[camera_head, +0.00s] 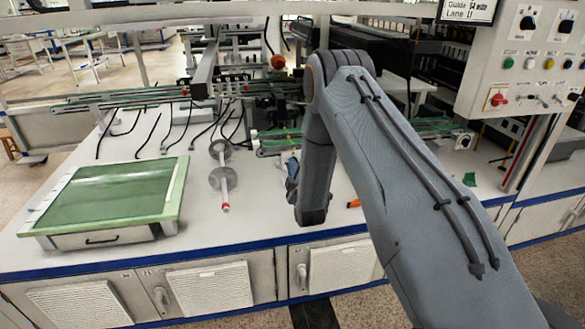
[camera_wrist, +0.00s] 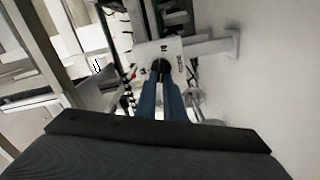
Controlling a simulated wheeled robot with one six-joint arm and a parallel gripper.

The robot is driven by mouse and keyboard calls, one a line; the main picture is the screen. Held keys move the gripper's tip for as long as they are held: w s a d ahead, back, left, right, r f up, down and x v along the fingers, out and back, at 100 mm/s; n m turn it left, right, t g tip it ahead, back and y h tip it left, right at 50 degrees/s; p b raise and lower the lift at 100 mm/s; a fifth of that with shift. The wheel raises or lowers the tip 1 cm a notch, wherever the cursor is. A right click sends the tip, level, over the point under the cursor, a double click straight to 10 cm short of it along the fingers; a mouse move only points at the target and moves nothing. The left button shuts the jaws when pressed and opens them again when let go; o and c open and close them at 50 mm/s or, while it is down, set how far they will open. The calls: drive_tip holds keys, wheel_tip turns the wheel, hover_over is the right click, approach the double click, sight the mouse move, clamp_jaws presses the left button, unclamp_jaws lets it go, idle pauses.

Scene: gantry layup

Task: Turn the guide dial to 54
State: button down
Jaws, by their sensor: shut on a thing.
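The guide dial (camera_wrist: 160,65) is a dark round knob on a white plate (camera_wrist: 143,55) in the wrist view. Small dark marks are printed on the plate around it, too small to read. My gripper (camera_wrist: 162,82) has two blue fingers that reach up to the dial and are shut on it. The fingers cover part of the knob, so its pointer and setting cannot be read. In the head view a bit of my gripper (camera_head: 292,174) shows left of my forearm, above the white bench. The dial cannot be made out there.
On the white bench (camera_head: 120,240) lie a green-topped box (camera_head: 110,195) and a shaft with metal discs (camera_head: 222,180). Rails and machinery (camera_head: 262,95) run behind. A control panel (camera_head: 530,65) with knobs and buttons hangs at the right, beside a partly cut-off display (camera_head: 468,11).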

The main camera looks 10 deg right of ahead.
drive_tip(key=shift+f+n+b, duration=0.15)
drive_tip(key=shift+n+b, duration=0.1)
drive_tip(key=shift+n, duration=1.05)
drive_tip(key=shift+f+n+b, duration=0.2)
drive_tip(key=shift+n, duration=1.1)
drive_tip(key=shift+f+n+b, duration=0.15)
drive_tip(key=shift+n+b, duration=0.1)
drive_tip(key=shift+n, duration=1.05)
drive_tip(key=c, duration=1.9)
unclamp_jaws()
drive_tip(key=shift+a, duration=0.1)
drive_tip(key=shift+o, duration=0.2)
drive_tip(key=s, duration=0.7)
drive_tip(key=shift+s, duration=0.4)
